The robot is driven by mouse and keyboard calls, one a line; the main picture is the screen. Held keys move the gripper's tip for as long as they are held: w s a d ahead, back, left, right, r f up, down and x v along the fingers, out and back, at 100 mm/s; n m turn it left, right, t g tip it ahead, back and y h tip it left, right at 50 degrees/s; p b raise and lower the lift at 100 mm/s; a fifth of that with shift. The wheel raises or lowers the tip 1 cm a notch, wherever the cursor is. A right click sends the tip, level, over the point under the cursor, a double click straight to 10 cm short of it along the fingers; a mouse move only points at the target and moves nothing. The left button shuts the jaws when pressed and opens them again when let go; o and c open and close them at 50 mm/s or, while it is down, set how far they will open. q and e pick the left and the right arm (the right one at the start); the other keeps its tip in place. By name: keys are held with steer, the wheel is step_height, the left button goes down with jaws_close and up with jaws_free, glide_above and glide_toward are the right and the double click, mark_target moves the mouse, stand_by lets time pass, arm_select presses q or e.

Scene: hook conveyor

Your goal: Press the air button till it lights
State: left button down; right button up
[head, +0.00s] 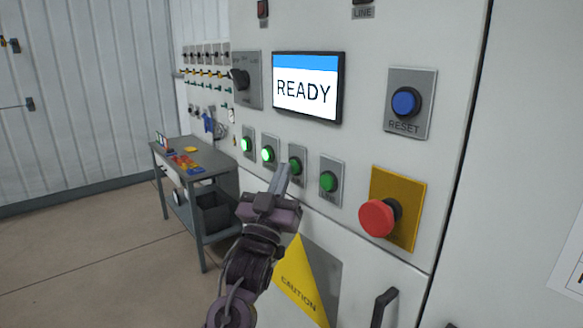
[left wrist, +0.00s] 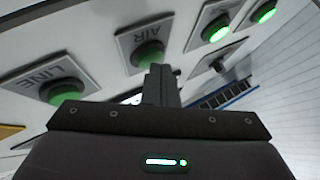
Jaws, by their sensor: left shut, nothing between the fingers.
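The air button (head: 295,166) is a green button on a grey plate, third from the left in the row on the panel. It looks dim. It also shows in the left wrist view (left wrist: 148,55), under the label AIR. My left gripper (head: 283,170) is shut and empty, its fingertips pointing at the panel just in front of the air button. In the left wrist view the fingertips (left wrist: 158,72) overlap the button's edge; I cannot tell whether they touch it. My right gripper is not in view.
Two lit green buttons (head: 267,154) are to the left; a dim LINE button (head: 328,181) is to the right. A red mushroom button (head: 377,218), blue RESET button (head: 404,102) and READY screen (head: 306,90) are nearby. A cart (head: 204,183) stands at left.

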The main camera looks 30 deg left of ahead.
arm_select(q)
steer(key=shift+w, duration=0.15)
stand_by(0.5)
steer(key=shift+s+a, duration=0.25)
steer(key=shift+s, duration=0.5)
steer(key=shift+s+f, duration=0.1)
steer(key=shift+s+a+b, duration=0.15)
steer(key=shift+s+a, duration=0.15)
steer(key=shift+s, duration=0.45)
steer(key=shift+s+a+b, duration=0.15)
steer(key=shift+s+a, duration=0.2)
steer(key=shift+s, duration=0.35)
steer(key=shift+s+a+b, duration=0.15)
steer(key=shift+s+a, duration=0.15)
steer(key=shift+s, duration=0.45)
